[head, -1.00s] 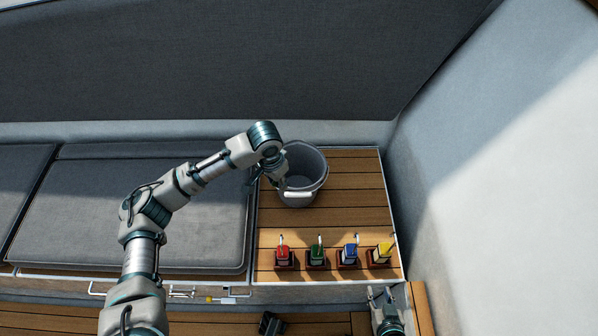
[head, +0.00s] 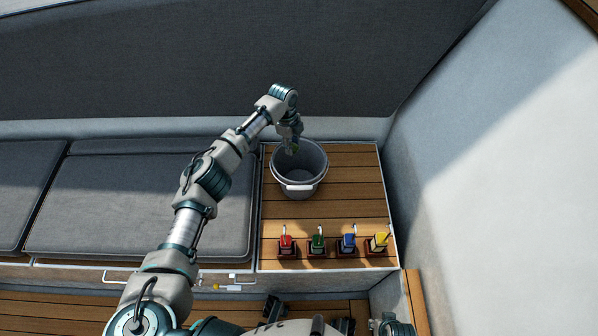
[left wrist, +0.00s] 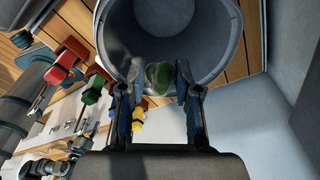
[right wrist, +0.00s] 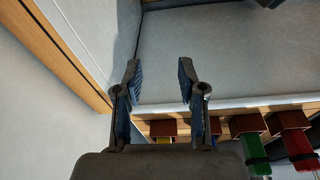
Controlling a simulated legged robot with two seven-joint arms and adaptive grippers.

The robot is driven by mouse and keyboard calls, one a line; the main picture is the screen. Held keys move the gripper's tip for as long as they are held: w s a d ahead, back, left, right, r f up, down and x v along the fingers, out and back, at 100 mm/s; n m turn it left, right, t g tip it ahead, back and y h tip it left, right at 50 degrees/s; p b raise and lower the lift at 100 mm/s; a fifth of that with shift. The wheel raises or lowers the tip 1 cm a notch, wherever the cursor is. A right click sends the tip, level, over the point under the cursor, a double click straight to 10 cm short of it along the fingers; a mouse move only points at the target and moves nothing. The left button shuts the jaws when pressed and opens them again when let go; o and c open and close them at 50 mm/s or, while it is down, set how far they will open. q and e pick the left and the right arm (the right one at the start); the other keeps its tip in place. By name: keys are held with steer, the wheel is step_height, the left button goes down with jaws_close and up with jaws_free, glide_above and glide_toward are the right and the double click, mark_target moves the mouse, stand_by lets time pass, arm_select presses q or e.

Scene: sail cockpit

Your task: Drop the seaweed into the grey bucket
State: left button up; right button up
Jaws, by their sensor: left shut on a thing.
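The grey bucket (head: 299,170) stands upright on the wooden slatted bench, with its white handle hanging at the front. My left gripper (head: 292,148) is over the far left part of its opening. In the left wrist view my left gripper (left wrist: 158,85) is shut on the seaweed (left wrist: 158,77), a small green clump between its fingertips, with the bucket's interior (left wrist: 185,30) behind it. In the head view only a speck of green shows at the fingertips. My right gripper (right wrist: 158,82) is open and empty in the right wrist view, pointing toward the bench front.
Several coloured-handled items, red (head: 286,243), green (head: 317,243), blue (head: 348,243) and yellow (head: 379,243), stand in a row along the bench's front edge. Grey cushions (head: 140,200) lie left of the bucket. A pale wall (head: 500,180) rises on the right.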

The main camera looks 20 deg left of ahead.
arm_select(q)
steer(key=f+b, duration=0.1)
steer(key=f, duration=0.2)
steer(key=shift+d+f+b, duration=0.2)
steer(key=shift+f+b, duration=0.2)
steer(key=shift+a+f, duration=0.1)
steer(key=shift+f, duration=0.5)
arm_select(e)
steer(key=shift+w+a+r+t+y, duration=0.1)
steer(key=shift+w+a+r+t, duration=0.1)
steer(key=shift+w+r+t, duration=0.4)
steer(key=shift+w+a+r+t+y, duration=0.1)
steer(key=shift+w+a+r+t, duration=0.2)
steer(key=shift+w+r, duration=0.4)
steer(key=shift+w+a+r+t+y, duration=0.1)
steer(key=shift+w+r+t, duration=0.45)
steer(key=shift+w, duration=0.2)
arm_select(q)
steer(key=o, duration=0.9)
arm_select(e)
steer(key=shift+w+d, duration=0.1)
arm_select(q)
steer(key=r, duration=0.4)
steer(key=a+r, duration=0.1)
steer(key=r, duration=0.6)
steer(key=shift+w+a+r, duration=0.15)
steer(key=shift+w+r, duration=0.15)
steer(key=shift+r, duration=0.1)
